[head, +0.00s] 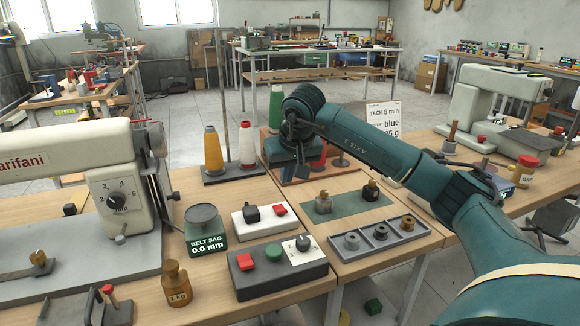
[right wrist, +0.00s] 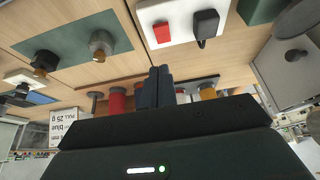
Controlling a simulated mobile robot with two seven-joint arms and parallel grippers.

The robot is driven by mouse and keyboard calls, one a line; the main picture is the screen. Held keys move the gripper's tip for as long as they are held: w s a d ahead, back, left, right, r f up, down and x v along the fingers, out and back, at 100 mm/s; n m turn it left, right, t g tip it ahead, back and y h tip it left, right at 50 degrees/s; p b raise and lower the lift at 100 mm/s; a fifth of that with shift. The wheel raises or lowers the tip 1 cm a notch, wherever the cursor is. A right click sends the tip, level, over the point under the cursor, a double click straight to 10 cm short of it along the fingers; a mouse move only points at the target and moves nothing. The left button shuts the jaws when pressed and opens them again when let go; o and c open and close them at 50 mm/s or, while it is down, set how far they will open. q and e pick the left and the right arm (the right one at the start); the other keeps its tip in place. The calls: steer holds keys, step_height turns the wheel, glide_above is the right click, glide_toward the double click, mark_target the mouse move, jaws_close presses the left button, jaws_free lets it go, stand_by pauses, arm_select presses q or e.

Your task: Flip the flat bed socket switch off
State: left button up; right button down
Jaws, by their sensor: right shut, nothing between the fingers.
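A white socket block (head: 248,228) lies on the bench right of the cream flat-bed sewing machine (head: 70,160). It carries a black plug (head: 252,213) and a red rocker switch (head: 280,209). In the right wrist view the socket block (right wrist: 180,14) is at the top, with the red switch (right wrist: 162,32) left of the black plug (right wrist: 206,26). I cannot tell the switch's position. My right gripper (head: 300,168) is behind the socket in the head view, above the bench and apart from the switch. Its fingers (right wrist: 157,86) are shut and empty. My left gripper is not in view.
Thread cones (head: 212,150) stand behind. A green mat (head: 340,209) with knobs and a grey tray (head: 405,239) lie to the right.

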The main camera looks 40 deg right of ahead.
mark_target(285, 209)
steer(key=x, duration=0.4)
steer(key=shift+f, duration=0.1)
steer(key=shift+s+a+f+b, duration=0.1)
steer(key=shift+s+f+b, duration=0.15)
steer(key=shift+f, duration=0.3)
steer(key=shift+s+f+b, duration=0.1)
steer(key=shift+s+f, duration=0.1)
steer(key=shift+f, duration=0.4)
steer(key=shift+s+f, duration=0.15)
steer(key=shift+f, duration=0.15)
steer(key=shift+s+a+f, duration=0.1)
steer(key=shift+f, duration=0.2)
